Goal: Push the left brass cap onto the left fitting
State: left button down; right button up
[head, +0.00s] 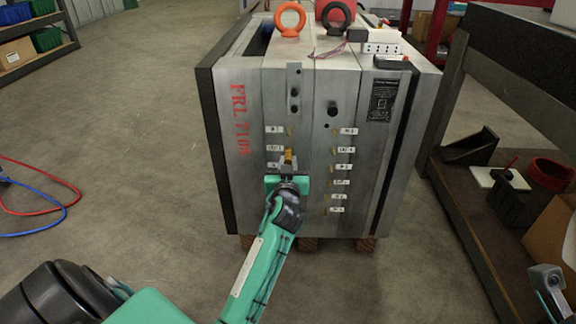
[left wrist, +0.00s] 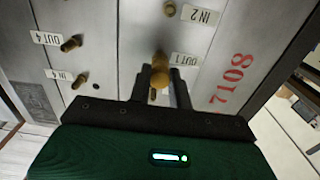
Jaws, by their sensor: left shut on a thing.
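My left gripper (head: 289,163) is in front of the grey mould base, at the left column of fittings. It is shut on a brass cap (head: 289,156), which also shows between the fingers in the left wrist view (left wrist: 160,66). The cap is close to the mould face beside the label OUT 1 (left wrist: 184,60). The fitting behind it is mostly hidden by cap and fingers, so I cannot tell whether they touch.
The mould base (head: 240,190) stands on wooden blocks (head: 310,243). Other brass fittings stick out, such as those by OUT 4 (left wrist: 70,44) and IN 4 (left wrist: 79,81). A dark shelf (head: 455,225) with loose things stands on the right. The floor at left is mostly clear.

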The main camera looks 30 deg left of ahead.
pick_arm(q)
jog(key=shift+w+a, duration=0.15)
jog(key=shift+w, duration=0.1)
dwell(0.3)
jog(key=shift+w+a, duration=0.1)
jog(key=shift+w, duration=0.05)
jog(key=c, duration=1.2)
grip_release()
jog(key=o, duration=0.4)
jog(key=shift+v, duration=1.65)
jog(key=shift+p+v, duration=0.35)
jog(key=shift+v, duration=1.5)
